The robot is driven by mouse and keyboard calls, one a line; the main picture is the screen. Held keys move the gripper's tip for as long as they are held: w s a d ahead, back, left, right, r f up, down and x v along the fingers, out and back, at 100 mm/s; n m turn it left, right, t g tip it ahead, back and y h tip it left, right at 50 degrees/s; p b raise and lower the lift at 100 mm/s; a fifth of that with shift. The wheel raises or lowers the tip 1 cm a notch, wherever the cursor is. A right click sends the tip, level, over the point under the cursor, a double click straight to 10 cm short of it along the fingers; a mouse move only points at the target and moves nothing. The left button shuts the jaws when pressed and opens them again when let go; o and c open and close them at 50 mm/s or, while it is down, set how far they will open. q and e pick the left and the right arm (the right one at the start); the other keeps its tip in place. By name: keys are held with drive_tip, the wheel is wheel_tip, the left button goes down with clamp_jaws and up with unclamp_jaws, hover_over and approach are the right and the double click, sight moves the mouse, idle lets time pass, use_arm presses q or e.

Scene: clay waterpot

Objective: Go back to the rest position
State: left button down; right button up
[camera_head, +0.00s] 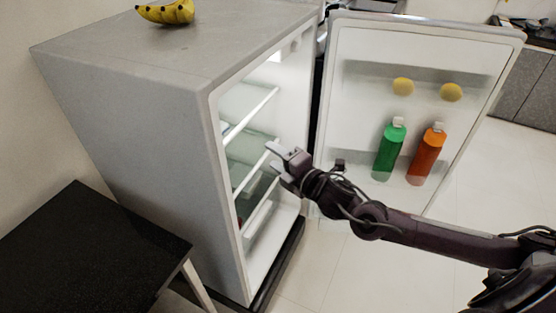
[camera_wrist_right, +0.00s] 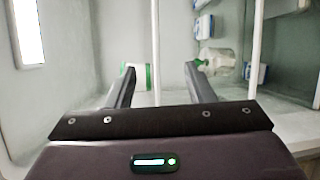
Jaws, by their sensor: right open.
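My right gripper (camera_head: 281,160) reaches in from the right and is at the open front of a grey fridge (camera_head: 130,90). Its two fingers are apart, with nothing between them that I can make out as held. In the right wrist view the open right gripper (camera_wrist_right: 158,72) points into the fridge, toward the white shelf edges (camera_wrist_right: 155,40). A white item with a green band (camera_wrist_right: 137,76) and a pale container (camera_wrist_right: 217,60) lie beyond the fingers. My left gripper is in neither view.
Bananas (camera_head: 166,12) lie on top of the fridge. A black table (camera_head: 90,250) is at lower left. Floor (camera_head: 340,270) is clear below my arm.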

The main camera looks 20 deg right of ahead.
idle(0.4)
drive_tip(key=d+f+m+g+h, duration=0.2)
drive_tip(key=d+f+m, duration=0.25)
drive_tip(key=f, duration=0.65)
drive_tip(key=d+f+m+g+h, duration=0.1)
drive_tip(key=d+f+m+h, duration=0.3)
drive_tip(key=f, duration=0.6)
drive_tip(key=s+d+f+m+g, duration=0.2)
drive_tip(key=s+f, duration=0.3)
drive_tip(key=f, duration=0.3)
drive_tip(key=s+d+f+m+g, duration=0.2)
drive_tip(key=s+f, duration=0.3)
drive_tip(key=f, duration=0.4)
drive_tip(key=s+a+f+m+g, duration=0.3)
drive_tip(key=s+f+m, duration=0.1)
drive_tip(key=s+f, duration=0.95)
drive_tip(key=s+a+f+m+g, duration=0.2)
drive_tip(key=s+a+f, duration=0.1)
drive_tip(key=s, duration=0.8)
drive_tip(key=s+a+f+m+g+y, duration=0.1)
drive_tip(key=s+a+f+g, duration=0.2)
drive_tip(key=s, duration=0.9)
drive_tip(key=a+f, duration=0.1)
drive_tip(key=a, duration=0.2)
drive_tip(key=shift+s+m, duration=0.15)
drive_tip(key=shift+m, duration=0.2)
drive_tip(key=shift+c, duration=0.5)
